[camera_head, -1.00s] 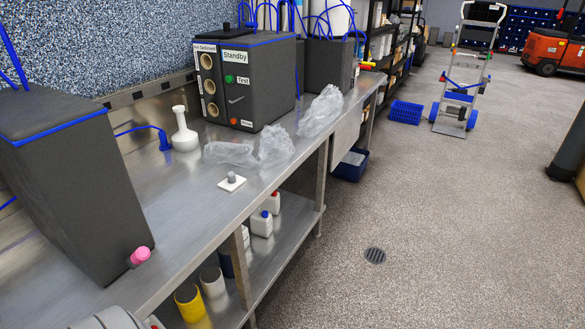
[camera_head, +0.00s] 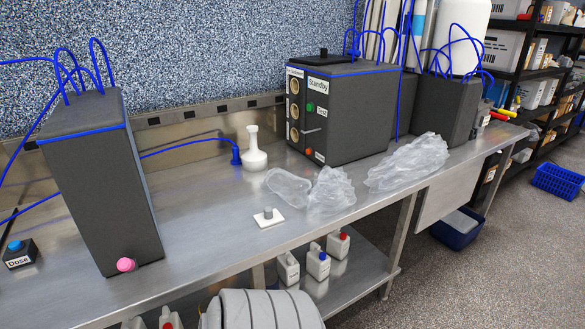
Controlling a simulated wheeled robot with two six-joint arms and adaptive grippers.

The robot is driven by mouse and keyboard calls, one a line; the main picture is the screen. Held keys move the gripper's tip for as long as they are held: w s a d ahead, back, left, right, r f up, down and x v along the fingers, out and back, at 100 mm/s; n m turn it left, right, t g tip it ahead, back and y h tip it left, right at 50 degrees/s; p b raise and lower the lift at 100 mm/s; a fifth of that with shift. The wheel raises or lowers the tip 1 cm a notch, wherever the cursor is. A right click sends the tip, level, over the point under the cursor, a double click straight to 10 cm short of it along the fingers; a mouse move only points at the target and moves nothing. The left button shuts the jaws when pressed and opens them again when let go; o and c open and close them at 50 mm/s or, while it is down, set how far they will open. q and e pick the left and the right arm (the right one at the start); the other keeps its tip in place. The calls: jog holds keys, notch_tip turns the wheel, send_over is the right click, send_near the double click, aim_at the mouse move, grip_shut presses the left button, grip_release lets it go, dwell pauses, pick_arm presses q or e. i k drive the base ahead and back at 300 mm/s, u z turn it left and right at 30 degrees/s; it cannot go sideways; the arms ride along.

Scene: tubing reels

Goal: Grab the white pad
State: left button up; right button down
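The white pad (camera_head: 276,222) is a small flat square lying on the steel bench, near its front edge. A small grey cylindrical knob (camera_head: 268,212) stands on its middle. Nothing touches the pad from the sides. A grey ribbed rounded form at the bottom centre seems to be part of my own arm. Neither of my grippers shows in the head view.
Crumpled clear plastic bags (camera_head: 331,189) lie right of the pad on the steel bench (camera_head: 205,262). A white flask (camera_head: 254,152) and a dark Standby box (camera_head: 346,117) stand behind. A tall dark box (camera_head: 98,185) with a pink knob stands left. Bottles (camera_head: 318,262) sit on the lower shelf.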

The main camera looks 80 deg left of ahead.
aim_at(269, 217)
jog(key=u, duration=0.4)
jog(key=i, duration=0.85)
jog(key=u, duration=0.75)
